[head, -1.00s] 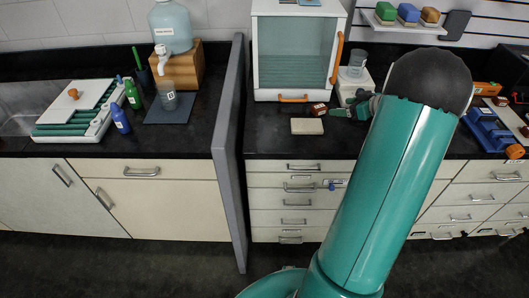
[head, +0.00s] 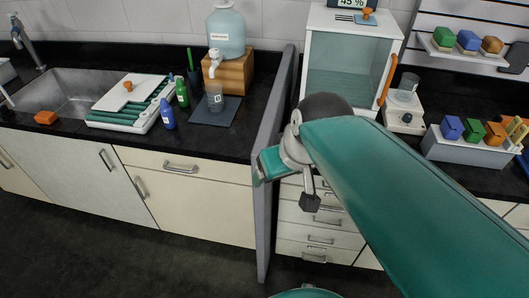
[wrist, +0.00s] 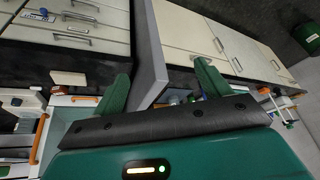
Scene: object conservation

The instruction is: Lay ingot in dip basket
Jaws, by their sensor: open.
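My gripper (head: 262,170) is in front of the grey partition in the head view, partly hidden by my arm. In the wrist view its two green fingers (wrist: 163,76) are apart with nothing between them. I cannot pick out an ingot for sure. An orange block (head: 45,118) lies by the sink, and a pale flat block (wrist: 68,78) lies on the counter in the wrist view. No dip basket can be named for sure. A white tray with green slats (head: 121,118) and a white lid (head: 134,92) with an orange knob stands on the left counter.
The grey partition (head: 268,130) rises between the two counters, close to my gripper. Green (head: 182,93) and blue (head: 167,114) bottles stand right of the tray. A beaker (head: 215,98) stands under the dispenser (head: 226,33). The glass-fronted cabinet (head: 345,70) stands behind my arm.

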